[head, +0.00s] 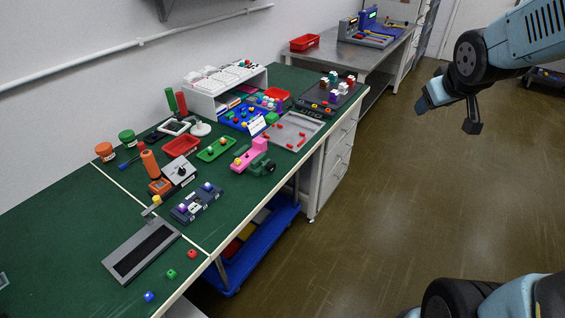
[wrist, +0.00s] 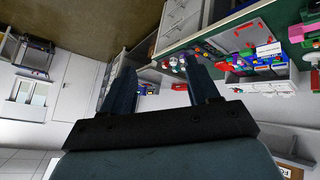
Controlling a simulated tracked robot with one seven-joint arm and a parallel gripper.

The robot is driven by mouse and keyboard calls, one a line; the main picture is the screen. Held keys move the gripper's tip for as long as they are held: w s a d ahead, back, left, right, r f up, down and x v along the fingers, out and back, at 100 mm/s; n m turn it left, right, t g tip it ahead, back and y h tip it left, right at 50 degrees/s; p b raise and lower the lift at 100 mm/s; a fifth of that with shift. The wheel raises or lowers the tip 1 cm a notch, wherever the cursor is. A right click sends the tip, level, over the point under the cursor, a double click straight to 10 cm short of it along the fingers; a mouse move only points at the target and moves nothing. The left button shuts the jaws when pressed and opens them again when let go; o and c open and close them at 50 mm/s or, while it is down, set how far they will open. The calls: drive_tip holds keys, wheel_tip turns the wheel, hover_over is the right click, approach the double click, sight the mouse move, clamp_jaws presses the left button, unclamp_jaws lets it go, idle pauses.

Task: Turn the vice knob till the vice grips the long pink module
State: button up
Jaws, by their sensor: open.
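The long pink module (head: 249,152) lies near the front edge of the green bench in the head view. The dark green vice (head: 262,166) is beside it on the right. The module partly overlaps the vice, and I cannot tell how closely the jaws meet it. The knob is too small to make out. In the wrist view, a pink piece (wrist: 312,30) and green part (wrist: 297,33) show at the upper right edge. My gripper (wrist: 160,66) is open and empty. In the head view my gripper (head: 447,100) hangs over the floor, well right of the bench.
A green tray (head: 216,149), a red tray (head: 181,145) and a grey tray (head: 293,131) with red pieces surround the vice. An orange bottle (head: 150,162) stands further left. Loose cubes (head: 171,273) lie at the front. The floor (head: 390,190) right of the bench is clear.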

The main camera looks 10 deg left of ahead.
drive_tip(key=w+a+f+n+t+y, duration=0.1)
drive_tip(key=w+a+f+n+y, duration=0.1)
drive_tip(key=w+a+f+n, duration=0.5)
drive_tip(key=n+g+y, duration=0.3)
drive_tip(key=n+y, duration=0.2)
drive_tip(key=y, duration=1)
approach(273, 168)
drive_tip(key=x, duration=0.8)
drive_tip(key=shift+a, duration=0.2)
drive_tip(key=c, duration=1)
drive_tip(key=shift+d, duration=0.25)
drive_tip(key=shift+c, duration=0.2)
drive_tip(key=shift+a, duration=0.2)
